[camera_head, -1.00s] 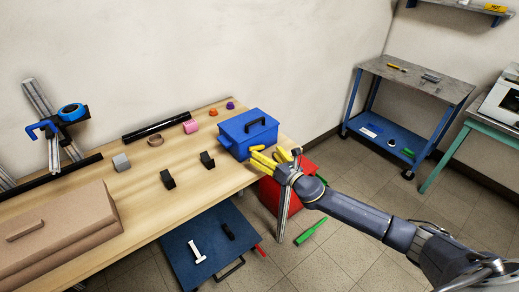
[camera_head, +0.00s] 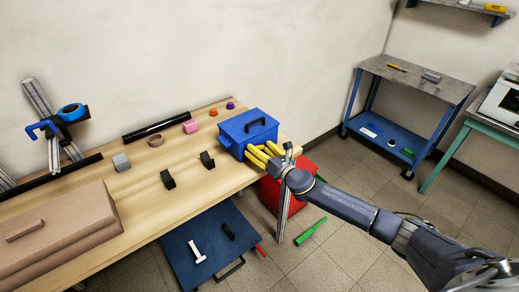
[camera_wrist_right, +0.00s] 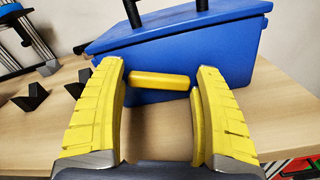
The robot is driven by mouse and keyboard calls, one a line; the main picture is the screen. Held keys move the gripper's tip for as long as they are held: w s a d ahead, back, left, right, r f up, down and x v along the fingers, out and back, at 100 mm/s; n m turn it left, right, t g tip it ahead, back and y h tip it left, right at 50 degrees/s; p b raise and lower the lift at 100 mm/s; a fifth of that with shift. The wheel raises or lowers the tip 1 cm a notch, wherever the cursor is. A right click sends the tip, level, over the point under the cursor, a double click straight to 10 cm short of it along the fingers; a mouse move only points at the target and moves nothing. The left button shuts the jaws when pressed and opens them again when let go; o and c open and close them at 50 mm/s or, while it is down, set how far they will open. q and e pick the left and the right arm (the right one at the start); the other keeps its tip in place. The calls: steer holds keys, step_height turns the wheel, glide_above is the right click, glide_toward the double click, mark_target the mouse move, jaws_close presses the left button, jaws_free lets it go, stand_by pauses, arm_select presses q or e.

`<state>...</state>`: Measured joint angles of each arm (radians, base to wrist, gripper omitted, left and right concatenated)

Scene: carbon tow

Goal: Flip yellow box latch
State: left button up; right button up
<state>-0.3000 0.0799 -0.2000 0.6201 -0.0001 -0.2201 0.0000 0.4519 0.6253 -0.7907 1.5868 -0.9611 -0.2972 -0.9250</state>
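The blue box (camera_head: 240,125) with a black top handle stands near the right end of the wooden table. In the right wrist view its blue front (camera_wrist_right: 225,55) fills the upper middle, and the yellow latch (camera_wrist_right: 160,80) sticks out from it as a short horizontal bar. My right gripper (camera_head: 258,152) is at the box's front. In the wrist view its yellow fingers (camera_wrist_right: 158,70) are apart, one on each side of the latch. Whether either finger touches the latch I cannot tell. The latch is hidden by the fingers in the head view. My left gripper is not in view.
The wooden table (camera_head: 140,190) also holds black blocks, a grey cube (camera_head: 121,162), a pink piece (camera_head: 190,126) and a brown case (camera_head: 60,235). A red container (camera_head: 270,195) is below the table's right end, under my right arm. Open floor lies to the right.

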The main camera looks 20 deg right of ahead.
mark_target(261, 140)
steer(key=c, duration=0.7)
steer(key=m, duration=0.3)
steer(key=shift+w+d+r, duration=0.1)
steer(key=shift+d+r, duration=0.05)
steer(key=shift+r, duration=0.15)
steer(key=m, duration=0.3)
steer(key=d+m, duration=0.1)
steer(key=shift+w+r, duration=0.15)
steer(key=shift+r, duration=0.1)
steer(key=m, duration=0.3)
steer(key=shift+w+d+r, duration=0.1)
steer(key=shift+w+d, duration=0.05)
steer(key=shift+d, duration=0.1)
steer(key=shift+w+d+m, duration=0.1)
steer(key=shift+d+m, duration=0.1)
steer(key=shift+m, duration=0.75)
steer(key=shift+w+d+m, duration=0.1)
steer(key=shift+d+m, duration=0.1)
steer(key=shift+m, duration=0.75)
